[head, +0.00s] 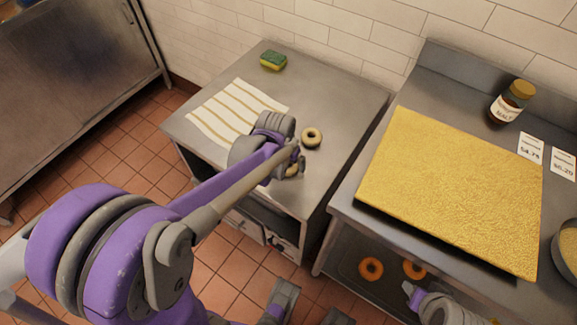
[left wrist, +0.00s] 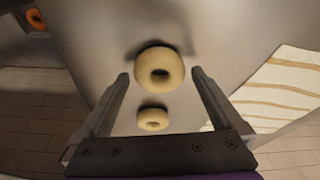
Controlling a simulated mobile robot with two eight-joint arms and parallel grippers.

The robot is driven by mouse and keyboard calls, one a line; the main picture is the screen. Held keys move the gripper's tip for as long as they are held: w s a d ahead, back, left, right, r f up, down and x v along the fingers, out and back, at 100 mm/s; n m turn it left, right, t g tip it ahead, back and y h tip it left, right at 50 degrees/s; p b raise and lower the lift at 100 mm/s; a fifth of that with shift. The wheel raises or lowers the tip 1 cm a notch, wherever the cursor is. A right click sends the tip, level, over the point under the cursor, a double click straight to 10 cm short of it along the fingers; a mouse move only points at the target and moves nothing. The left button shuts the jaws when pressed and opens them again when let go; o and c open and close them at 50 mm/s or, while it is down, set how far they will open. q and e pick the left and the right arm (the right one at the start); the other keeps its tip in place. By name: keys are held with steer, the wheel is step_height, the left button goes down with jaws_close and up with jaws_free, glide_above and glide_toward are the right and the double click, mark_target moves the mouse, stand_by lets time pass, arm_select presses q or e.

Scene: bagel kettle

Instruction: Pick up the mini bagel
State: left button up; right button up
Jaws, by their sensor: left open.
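Two pale mini bagels lie on the left steel table. The farther bagel (head: 311,137) is in plain sight in the head view. The nearer bagel (head: 292,171) is partly hidden by my left gripper (head: 297,161). In the left wrist view my left gripper (left wrist: 160,76) is open, with a finger on each side. One bagel (left wrist: 174,82) appears between the fingertips, with gaps to both fingers. A second, smaller-looking bagel (left wrist: 152,118) shows lower, between the fingers. Part of my right arm shows at the lower right of the head view; its jaw state is unclear.
A striped towel (head: 215,112) and a green-yellow sponge (head: 273,61) lie on the left table (head: 335,88). The right counter holds a golden board (head: 455,185), a jar (head: 508,105), price cards (head: 531,147) and a bowl (head: 568,250). Orange rings (head: 371,268) lie on its lower shelf.

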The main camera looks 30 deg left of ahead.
arm_select(q)
steer(key=shift+w+f, duration=0.2)
steer(key=shift+f, duration=0.3)
steer(key=c, duration=1.1)
step_height(320, 180, up, 10)
steer(key=p, duration=0.2)
